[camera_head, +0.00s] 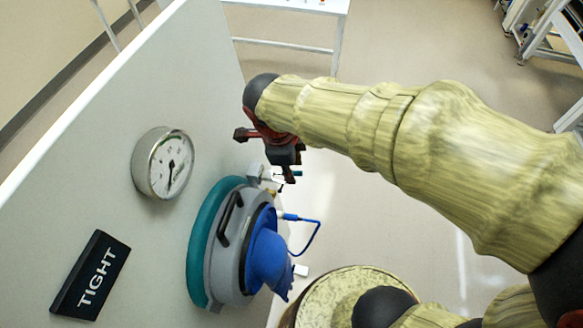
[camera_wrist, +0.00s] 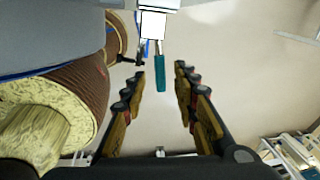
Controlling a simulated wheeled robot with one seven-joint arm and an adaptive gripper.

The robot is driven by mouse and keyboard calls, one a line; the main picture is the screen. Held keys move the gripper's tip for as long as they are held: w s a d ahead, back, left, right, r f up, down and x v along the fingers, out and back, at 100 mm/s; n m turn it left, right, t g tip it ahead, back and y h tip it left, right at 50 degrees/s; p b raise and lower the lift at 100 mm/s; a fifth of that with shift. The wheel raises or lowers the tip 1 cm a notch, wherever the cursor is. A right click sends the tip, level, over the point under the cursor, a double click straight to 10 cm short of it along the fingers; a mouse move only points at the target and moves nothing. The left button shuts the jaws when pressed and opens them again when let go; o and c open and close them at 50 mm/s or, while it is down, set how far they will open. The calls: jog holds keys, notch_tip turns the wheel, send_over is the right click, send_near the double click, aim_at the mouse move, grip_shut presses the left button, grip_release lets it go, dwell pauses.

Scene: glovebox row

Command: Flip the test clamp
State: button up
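The test clamp shows in the wrist view as a white block (camera_wrist: 152,24) with a slim metal part and a teal-green handle (camera_wrist: 158,75) pointing toward me. In the head view its white body (camera_head: 254,172) sits at the upper edge of the round port, with the teal handle tip (camera_head: 297,173) sticking out to the right. My gripper (camera_wrist: 160,73) is open. Its two fingers are on either side of the handle end, with gaps on both sides and no visible contact. In the head view my gripper (camera_head: 284,155) is just above the clamp, and its fingers partly overlap.
The round port (camera_head: 228,240) has a teal ring, grey cover, black handle and blue glove (camera_head: 268,258). A blue hose (camera_head: 312,240) loops beside it. A pressure gauge (camera_head: 163,163) and a TIGHT sign (camera_head: 90,275) are on the pale panel (camera_head: 150,90). Open floor lies right.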

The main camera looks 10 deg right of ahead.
jog(key=v, duration=1.1)
jog(key=shift+a, duration=0.1)
dwell(0.5)
jog(key=s+d+f+n+t+b, duration=0.1)
jog(key=s+d+f+n+b, duration=0.2)
jog(key=n, duration=0.4)
jog(key=s+d+f+n+t+y+b, duration=0.1)
jog(key=s+d+f+n+b, duration=0.2)
jog(key=d+f+n+b, duration=0.1)
jog(key=s+d+f+n+t+b, duration=0.2)
jog(key=d+f+n+b, duration=0.2)
jog(key=n, duration=0.6)
notch_tip(320, 180, down, 3)
jog(key=shift+s+f+y+b, duration=0.1)
jog(key=shift+s+y+b, duration=0.3)
jog(key=shift+b, duration=0.65)
